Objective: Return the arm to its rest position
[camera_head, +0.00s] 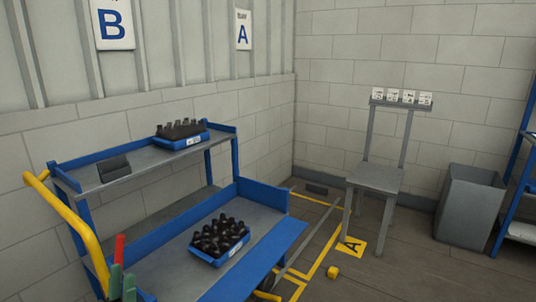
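Dark amber bottles (221,233) stand close together in a blue crate (219,261) on the lower shelf of a blue and grey cart (169,272). A second blue crate (193,142) with dark bottles (181,129) is on the upper shelf, near its far end. I cannot make out either of my grippers or my arms in the head view. A red upright piece (119,248) and green pieces (129,287) show at the lower left edge; I cannot tell what they belong to.
The cart's yellow handle (64,218) rises at the left. A dark small box (114,168) sits on the upper shelf. A grey chair-like stand (375,178), grey bin (468,208) and blue rack (518,200) are at right. A yellow block (333,272) lies on otherwise open floor.

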